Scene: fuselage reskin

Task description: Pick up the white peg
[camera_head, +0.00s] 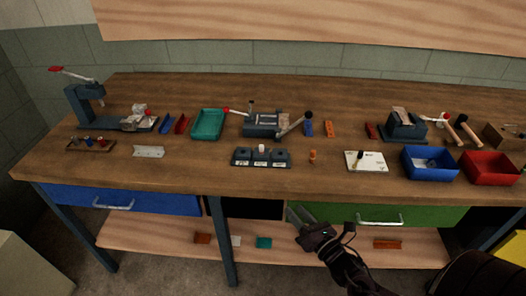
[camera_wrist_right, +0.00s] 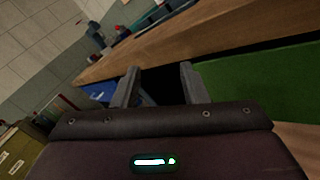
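A small white peg (camera_head: 262,149) with a slightly pinkish look stands upright at the middle of a dark block (camera_head: 240,158) with white labels, near the front of the workbench. My right gripper (camera_head: 302,214) is in front of the bench's front edge, lower than the tabletop and apart from the peg. In the right wrist view its two fingers (camera_wrist_right: 158,82) are spread with nothing between them. The peg cannot be made out in the right wrist view. My left gripper is not in view.
An orange peg-like piece (camera_head: 313,156) stands right of the block. A white board (camera_head: 375,166), blue bin (camera_head: 430,176) and red bin (camera_head: 490,180) are further right. A teal tray (camera_head: 208,124) and a lever fixture (camera_head: 262,130) stand behind. A green drawer (camera_head: 410,217) is beside my gripper.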

